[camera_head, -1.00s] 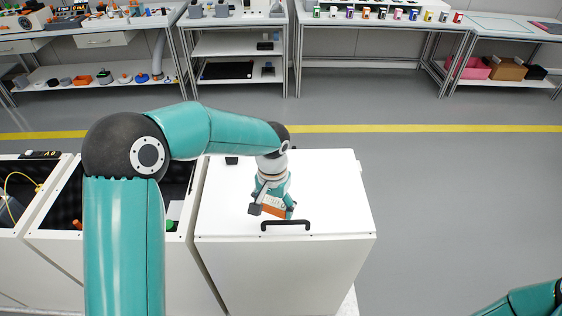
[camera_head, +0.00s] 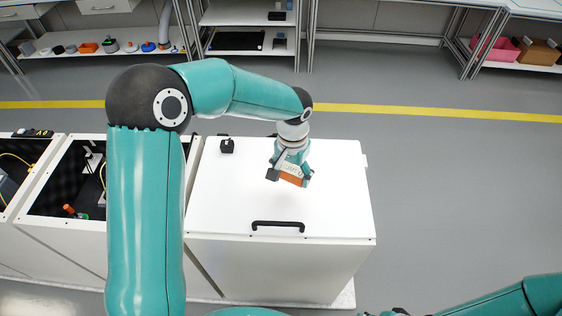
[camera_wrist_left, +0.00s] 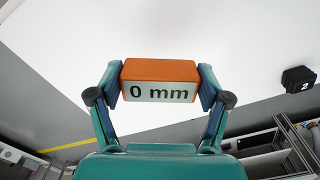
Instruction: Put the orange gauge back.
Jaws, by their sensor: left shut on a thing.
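My left gripper (camera_head: 290,180) is shut on the orange gauge (camera_head: 291,179), a small block. In the left wrist view the gauge (camera_wrist_left: 160,80) sits between both fingers, with its pale "0 mm" face showing. The gripper holds it over the white top of the right-hand cabinet (camera_head: 325,210), behind the black handle (camera_head: 278,225). I cannot tell how high above the top it is. Part of my right arm shows at the lower right; its fingertips do not show.
A black block (camera_head: 227,146) marked 2 in the left wrist view (camera_wrist_left: 298,79) stands on the cabinet top's far left. Left of it is an open cabinet (camera_head: 70,185) with dark lining and several items inside. Open grey floor lies to the right.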

